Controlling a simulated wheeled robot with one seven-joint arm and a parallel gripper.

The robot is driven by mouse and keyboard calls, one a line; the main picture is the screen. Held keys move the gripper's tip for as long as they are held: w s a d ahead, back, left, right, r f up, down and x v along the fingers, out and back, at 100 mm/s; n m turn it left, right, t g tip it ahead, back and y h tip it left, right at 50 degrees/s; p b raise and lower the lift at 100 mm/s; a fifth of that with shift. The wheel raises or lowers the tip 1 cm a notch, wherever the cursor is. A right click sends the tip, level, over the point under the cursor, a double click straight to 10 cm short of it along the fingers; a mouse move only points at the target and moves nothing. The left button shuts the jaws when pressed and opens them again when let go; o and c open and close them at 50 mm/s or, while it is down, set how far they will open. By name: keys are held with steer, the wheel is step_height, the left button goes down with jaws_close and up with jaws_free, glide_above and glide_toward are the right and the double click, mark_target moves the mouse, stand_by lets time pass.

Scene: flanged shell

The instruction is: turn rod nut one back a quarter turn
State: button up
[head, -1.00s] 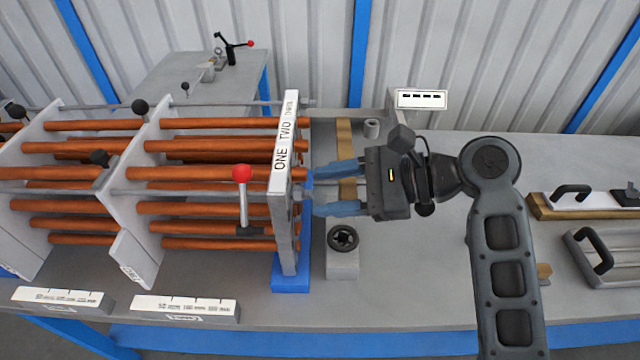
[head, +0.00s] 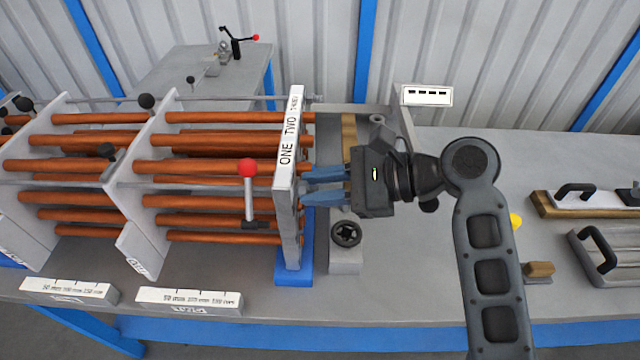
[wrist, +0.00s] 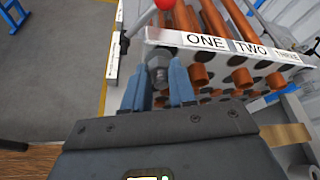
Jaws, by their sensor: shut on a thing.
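The flanged plate (head: 289,172) stands upright with labels ONE, TWO and a third on its top edge. Copper tubes (head: 217,201) run into it from the left. My gripper (head: 304,187) reaches the plate's right face from the right, with its blue fingers roughly level. In the wrist view my gripper (wrist: 157,86) is shut on rod nut one (wrist: 158,72), a grey nut at the plate's end beside the ONE label. The fingers sit on either side of it and hide part of it. The nut's exact turn angle cannot be read.
A red-knobbed lever (head: 248,171) stands just left of the plate. A grey block with a dark round socket (head: 346,234) is below my gripper. Handled plates (head: 598,250) lie at the right. The bench front between them is mostly clear.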

jaws_close()
steer(key=shift+n+t, duration=0.6)
steer(key=shift+n, duration=0.2)
steer(key=o, duration=0.8)
jaws_free()
steer(key=shift+s, duration=0.1)
steer(key=shift+d, duration=0.1)
steer(key=b+v, duration=0.1)
steer(key=v, duration=0.6)
steer(key=shift+d, duration=0.3)
